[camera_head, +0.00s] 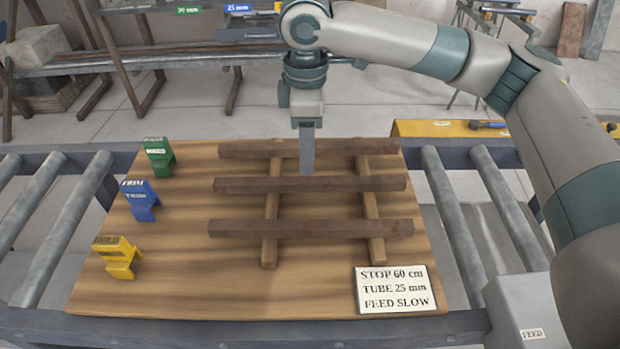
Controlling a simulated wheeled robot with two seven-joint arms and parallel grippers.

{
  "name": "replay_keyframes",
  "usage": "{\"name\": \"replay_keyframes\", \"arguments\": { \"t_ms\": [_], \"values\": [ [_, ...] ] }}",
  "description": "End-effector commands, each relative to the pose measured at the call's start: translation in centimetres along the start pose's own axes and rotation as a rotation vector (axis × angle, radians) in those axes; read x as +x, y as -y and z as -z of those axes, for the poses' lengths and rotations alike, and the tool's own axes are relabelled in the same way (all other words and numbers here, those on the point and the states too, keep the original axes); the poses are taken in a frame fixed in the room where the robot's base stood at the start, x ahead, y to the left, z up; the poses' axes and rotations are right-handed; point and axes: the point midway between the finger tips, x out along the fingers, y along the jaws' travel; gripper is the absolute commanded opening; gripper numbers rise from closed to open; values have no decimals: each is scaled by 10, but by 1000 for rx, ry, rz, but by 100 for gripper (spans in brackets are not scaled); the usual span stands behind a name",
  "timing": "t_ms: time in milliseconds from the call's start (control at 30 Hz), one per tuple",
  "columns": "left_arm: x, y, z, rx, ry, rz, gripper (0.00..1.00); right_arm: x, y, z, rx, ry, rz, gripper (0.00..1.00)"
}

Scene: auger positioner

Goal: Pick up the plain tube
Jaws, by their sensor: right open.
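Three long rusty-brown square bars lie side by side across two lighter wooden battens on a wooden board: a far bar (255,151), a middle bar (255,186) and a near bar (325,229). I cannot tell which is the plain tube; no markings show on them. My right gripper (307,170) points straight down over the bars, open and empty. Its fingers appear edge-on as one grey strip, covering part of the far bar and ending at the middle bar's upper edge. Whether it touches a bar is unclear. My left gripper is not in view.
Green (158,157), blue (140,201) and yellow (118,258) blocks stand on the board's left. A sign (395,291) reads "STOP 60 cm, TUBE 25 mm, FEED SLOW". Rollers (455,215) flank the board (200,290). A grey FEED box (525,310) stands at the lower right.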

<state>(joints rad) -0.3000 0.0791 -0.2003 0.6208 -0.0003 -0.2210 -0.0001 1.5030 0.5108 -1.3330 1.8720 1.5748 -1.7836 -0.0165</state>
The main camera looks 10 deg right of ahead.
Motion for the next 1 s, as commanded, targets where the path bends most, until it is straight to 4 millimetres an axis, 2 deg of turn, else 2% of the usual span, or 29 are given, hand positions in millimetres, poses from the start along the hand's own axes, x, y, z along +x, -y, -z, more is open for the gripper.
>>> {"name": "replay_keyframes", "arguments": {
  "t_ms": [200,567,733,1000],
  "values": [
    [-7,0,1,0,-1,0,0,20,0,0,0,0,0,41],
    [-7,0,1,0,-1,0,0,22,0,0,0,0,0,41],
    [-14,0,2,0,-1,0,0,29,0,-2,1,1,2,41],
    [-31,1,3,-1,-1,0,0,62,0,-6,0,1,2,41]
  ]
}}
